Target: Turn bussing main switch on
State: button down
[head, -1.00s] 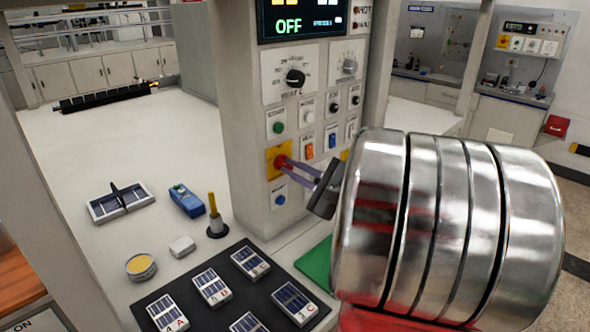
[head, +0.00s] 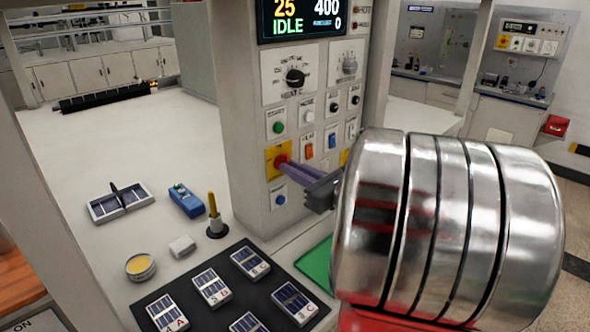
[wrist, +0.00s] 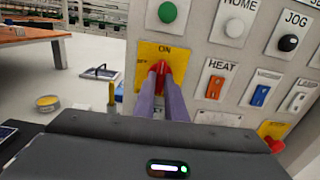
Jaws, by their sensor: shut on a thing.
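The main switch is a red rotary handle on a yellow plate (head: 271,155) on the front of the control column. In the wrist view the plate (wrist: 148,58) reads "ON" at its top, with an "OFF" mark partly hidden at its left. My gripper (head: 285,163) reaches the switch from the right, its two purple-grey fingers closed on the red handle (wrist: 163,68). The fingers hide most of the handle. The display (head: 303,20) above reads "IDLE" with "25" and "400".
A dial (head: 295,77) and several buttons, including a green one (head: 279,127), surround the switch closely. A blue button (head: 280,199) sits just below. On the white table stand a black mat (head: 235,300) with several small panels, a blue device (head: 186,200) and a round tin (head: 140,266).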

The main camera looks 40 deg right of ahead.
jog(key=shift+f+m, duration=0.3)
jog(key=c, duration=2.1)
grip_release()
jog(key=o, duration=0.3)
jog(key=shift+r, duration=0.2)
jog(key=shift+s, duration=0.1)
jog(key=s, duration=1.3)
jog(key=shift+s+d, duration=0.2)
jog(key=shift+s, duration=0.15)
